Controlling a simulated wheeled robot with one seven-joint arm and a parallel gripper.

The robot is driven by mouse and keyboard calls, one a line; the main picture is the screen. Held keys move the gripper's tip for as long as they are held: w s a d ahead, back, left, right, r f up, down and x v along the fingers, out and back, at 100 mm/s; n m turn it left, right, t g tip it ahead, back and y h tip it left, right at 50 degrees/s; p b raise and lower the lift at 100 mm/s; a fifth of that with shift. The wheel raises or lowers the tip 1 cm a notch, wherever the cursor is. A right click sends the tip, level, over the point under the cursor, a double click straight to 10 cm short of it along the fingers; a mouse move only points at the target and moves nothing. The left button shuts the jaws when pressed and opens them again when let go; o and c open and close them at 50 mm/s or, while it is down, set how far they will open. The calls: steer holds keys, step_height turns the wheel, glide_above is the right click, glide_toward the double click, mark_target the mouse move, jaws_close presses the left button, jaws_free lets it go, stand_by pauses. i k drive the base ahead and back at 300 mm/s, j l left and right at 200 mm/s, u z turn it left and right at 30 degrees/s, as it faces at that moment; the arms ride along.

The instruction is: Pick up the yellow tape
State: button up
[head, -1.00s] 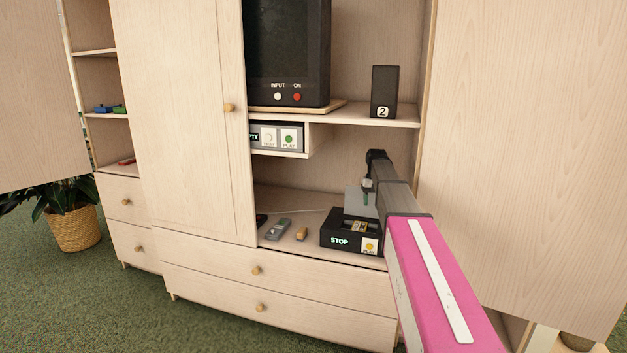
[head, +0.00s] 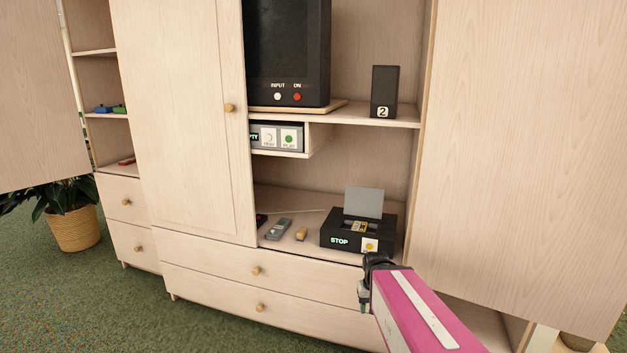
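A black player (head: 338,242) marked STOP stands on the lower shelf with its grey lid (head: 363,203) raised. A small yellow-and-dark tape (head: 359,227) lies in the opening on its top. My gripper (head: 364,308) is in front of the cabinet, below and in front of the player, pointing down and apart from it. Its fingers are small and dark here, and I cannot tell whether they are open or shut. I see nothing hanging from it.
A grey remote (head: 278,229) and a small tan-yellow piece (head: 301,234) lie left of the player. A middle shelf (head: 365,115) with a black speaker (head: 383,90) overhangs it. Open cabinet doors stand left and right (head: 515,150).

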mark_target(359, 228)
steer(key=i+j, duration=0.1)
steer(key=j, duration=0.55)
steer(key=i+j, duration=0.15)
steer(key=j, duration=0.45)
steer(key=i+j, duration=0.1)
steer(key=j, duration=0.55)
steer(key=i+j, duration=0.1)
steer(key=j, duration=0.5)
steer(key=i+j, duration=0.1)
steer(key=j, duration=0.55)
steer(key=i+j+z, duration=0.1)
steer(key=j, duration=0.5)
steer(key=i+j, duration=0.15)
steer(key=j, duration=0.5)
